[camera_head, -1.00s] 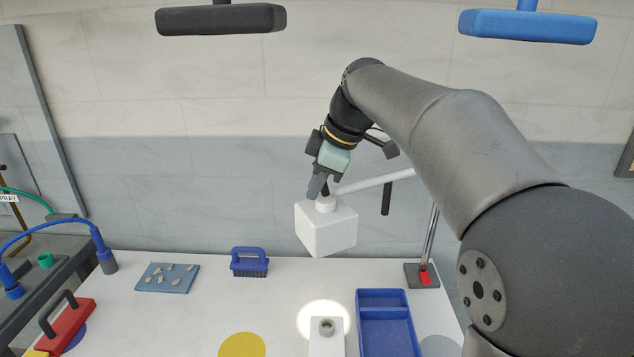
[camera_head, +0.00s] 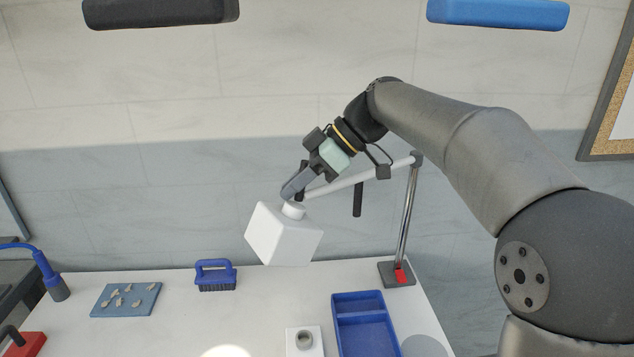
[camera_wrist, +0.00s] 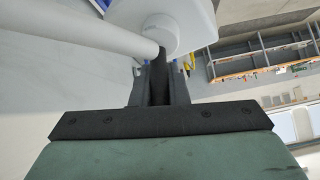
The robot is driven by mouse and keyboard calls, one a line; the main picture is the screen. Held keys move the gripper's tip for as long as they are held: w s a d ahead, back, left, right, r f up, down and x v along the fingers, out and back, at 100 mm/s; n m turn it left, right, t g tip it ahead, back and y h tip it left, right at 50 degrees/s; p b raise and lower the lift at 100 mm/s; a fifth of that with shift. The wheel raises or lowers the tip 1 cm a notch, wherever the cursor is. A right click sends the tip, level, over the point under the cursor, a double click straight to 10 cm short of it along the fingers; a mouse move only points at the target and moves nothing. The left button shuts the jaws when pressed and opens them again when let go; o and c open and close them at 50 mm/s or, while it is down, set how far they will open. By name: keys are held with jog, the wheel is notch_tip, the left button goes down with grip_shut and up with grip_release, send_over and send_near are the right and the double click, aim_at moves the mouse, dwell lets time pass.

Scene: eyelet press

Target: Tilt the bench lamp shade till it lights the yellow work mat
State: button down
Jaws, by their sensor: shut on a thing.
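The white box-shaped lamp shade (camera_head: 283,236) hangs tilted over the bench from a white lamp arm (camera_head: 350,183). My gripper (camera_head: 294,194) is at the top of the shade, shut on a dark handle by its white neck. In the wrist view my gripper (camera_wrist: 160,85) closes around this dark piece, just below the white shade (camera_wrist: 185,15). A bright light patch (camera_head: 227,352) lies on the bench at the bottom edge of the head view, left of the grey-ringed fixture. The yellow mat cannot be made out in the head view; the patch is cut off by the frame.
The lamp post's base (camera_head: 397,275) with a red part stands at the right. A blue tray (camera_head: 364,322), a white block with a grey ring (camera_head: 305,341), a blue brush (camera_head: 215,275) and a blue plate with small pieces (camera_head: 126,299) lie on the bench.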

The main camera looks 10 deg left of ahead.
jog(key=shift+w+d, duration=0.1)
dwell(0.4)
jog(key=c, duration=1.4)
grip_release()
jog(key=v, duration=1.2)
jog(key=shift+f+b, duration=0.2)
jog(key=shift+b, duration=0.1)
jog(key=shift+w+d, duration=0.1)
jog(key=shift+d, duration=0.05)
